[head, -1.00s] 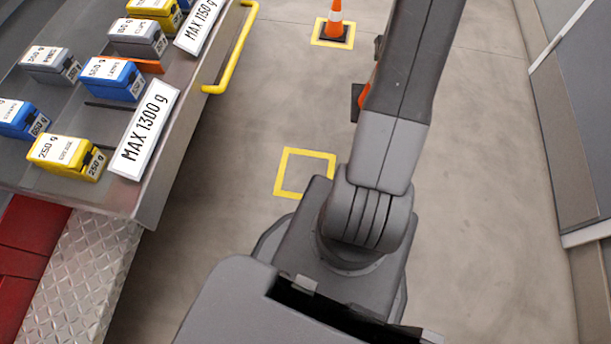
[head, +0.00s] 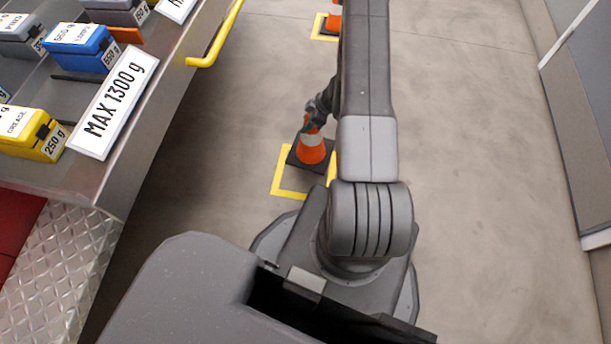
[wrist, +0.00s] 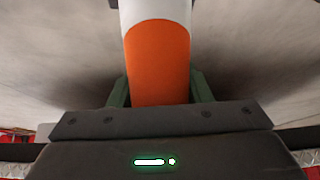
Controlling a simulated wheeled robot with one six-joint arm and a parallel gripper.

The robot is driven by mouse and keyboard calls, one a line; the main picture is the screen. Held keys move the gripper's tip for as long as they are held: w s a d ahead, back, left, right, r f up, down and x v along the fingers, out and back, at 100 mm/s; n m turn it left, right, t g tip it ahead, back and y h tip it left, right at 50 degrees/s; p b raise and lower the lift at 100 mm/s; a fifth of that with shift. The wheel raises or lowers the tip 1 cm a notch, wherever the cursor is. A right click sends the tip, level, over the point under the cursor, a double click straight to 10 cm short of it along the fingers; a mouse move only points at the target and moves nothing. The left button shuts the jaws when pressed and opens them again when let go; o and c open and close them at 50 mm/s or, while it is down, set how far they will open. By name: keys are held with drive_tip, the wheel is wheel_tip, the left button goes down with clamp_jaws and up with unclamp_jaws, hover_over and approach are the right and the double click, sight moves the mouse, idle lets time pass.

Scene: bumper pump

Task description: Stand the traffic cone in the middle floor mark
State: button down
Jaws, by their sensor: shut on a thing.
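The orange and white traffic cone (head: 311,153) with its dark square base is upright, or nearly so, over the yellow square floor mark (head: 289,193). Its base hides the far part of the mark. I cannot tell whether the base touches the floor. My gripper (head: 312,121) is shut on the cone's upper part, partly hidden by my arm in the head view. In the wrist view the cone's orange and white body (wrist: 158,60) sits between the green fingers of my gripper (wrist: 160,92).
Another cone (head: 334,18) stands in a farther yellow mark (head: 318,33). A wall (head: 570,130) is at right. Floor between is clear.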

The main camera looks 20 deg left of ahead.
sight(298, 150)
drive_tip(key=shift+n+g, duration=0.4)
drive_tip(key=shift+n, duration=0.4)
drive_tip(key=s+f, duration=0.1)
drive_tip(key=s+a+f, duration=0.1)
drive_tip(key=f, duration=0.1)
drive_tip(key=shift+s+a+f+b, duration=0.15)
drive_tip(key=shift+s+f+b, duration=0.05)
drive_tip(key=shift+s+b, duration=0.15)
drive_tip(key=shift+f, duration=0.35)
wheel_tip(298, 150, down, 9)
drive_tip(key=b, duration=0.3)
drive_tip(key=shift+f, duration=0.15)
drive_tip(key=shift+f+b, duration=0.2)
drive_tip(key=shift+b, duration=0.1)
drive_tip(key=c, duration=0.7)
unclamp_jaws()
drive_tip(key=shift+c, duration=0.2)
drive_tip(key=shift+r, duration=0.1)
